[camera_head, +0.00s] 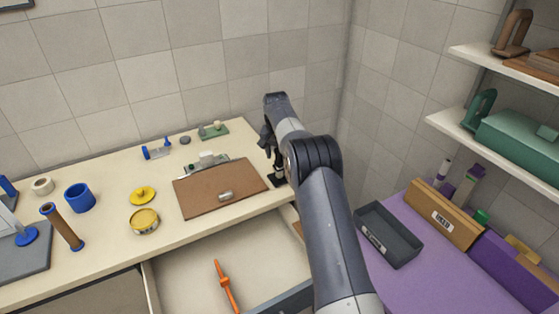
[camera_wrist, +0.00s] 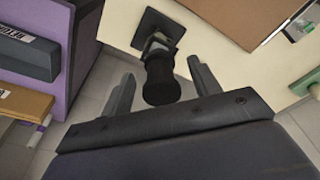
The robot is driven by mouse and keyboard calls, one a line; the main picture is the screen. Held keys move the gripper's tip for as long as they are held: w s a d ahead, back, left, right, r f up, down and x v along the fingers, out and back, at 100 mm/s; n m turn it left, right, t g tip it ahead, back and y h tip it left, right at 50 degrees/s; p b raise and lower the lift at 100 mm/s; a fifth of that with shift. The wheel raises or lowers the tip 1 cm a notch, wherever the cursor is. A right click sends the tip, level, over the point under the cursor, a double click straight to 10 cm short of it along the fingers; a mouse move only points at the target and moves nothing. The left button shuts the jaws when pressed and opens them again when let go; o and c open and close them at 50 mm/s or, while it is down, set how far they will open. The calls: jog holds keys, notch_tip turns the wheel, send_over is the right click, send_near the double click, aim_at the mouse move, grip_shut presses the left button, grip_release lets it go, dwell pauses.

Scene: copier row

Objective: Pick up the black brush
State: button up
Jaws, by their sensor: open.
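The black brush (camera_wrist: 160,82) shows in the wrist view as a dark upright handle with a greyish neck above a flat dark square foot (camera_wrist: 152,24). In the head view its dark lower part (camera_head: 278,180) stands on the cream worktop, just right of the brown board; the rest is mostly hidden by my arm. My gripper (camera_wrist: 163,78) is open, one finger on each side of the handle, with visible gaps. In the head view my gripper (camera_head: 268,142) is partly hidden by my own wrist.
The brown board (camera_head: 205,190) lies left of the brush. Below is an open drawer (camera_head: 180,276) holding an orange tool (camera_head: 226,287). A dark tray (camera_head: 388,235) sits on the purple surface at right. Left on the worktop are a blue cup (camera_head: 79,198) and a yellow tin (camera_head: 144,221).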

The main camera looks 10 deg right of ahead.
jog(key=shift+w+f, duration=0.15)
jog(key=shift+f, duration=0.75)
jog(key=shift+c, duration=0.2)
jog(key=c, duration=1)
jog(key=shift+r, duration=0.15)
jog(key=shift+c, duration=0.2)
notch_tip(320, 180, up, 10)
jog(key=shift+f+b, duration=0.1)
jog(key=shift+b, duration=0.35)
jog(key=o, duration=0.4)
jog(key=c, duration=0.5)
